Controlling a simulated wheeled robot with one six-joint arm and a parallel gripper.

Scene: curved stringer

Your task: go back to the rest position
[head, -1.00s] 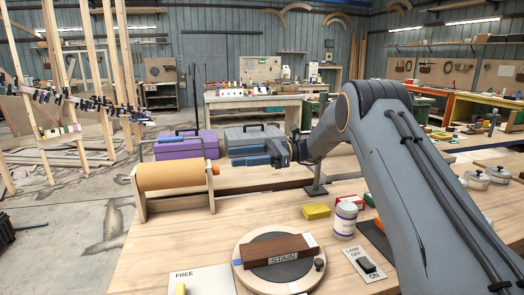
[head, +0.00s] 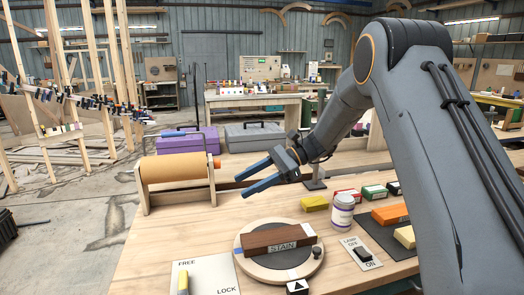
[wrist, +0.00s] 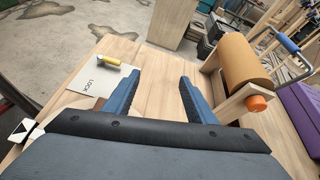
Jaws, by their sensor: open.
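My gripper (head: 258,179) is open and empty. In the head view its two blue fingers point left above the bench, right of the paper roll and behind the turntable. In the wrist view my gripper (wrist: 156,88) shows its fingers spread apart with bare wood between them. My grey arm fills the right of the head view.
The turntable (head: 250,268) bears a dark block marked STAIN (head: 270,240). A brown paper roll (head: 172,167), a white jar (head: 342,212), a yellow block (head: 314,203), a FREE/LOCK plate (head: 216,277) and a lamp switch (head: 362,253) stand around.

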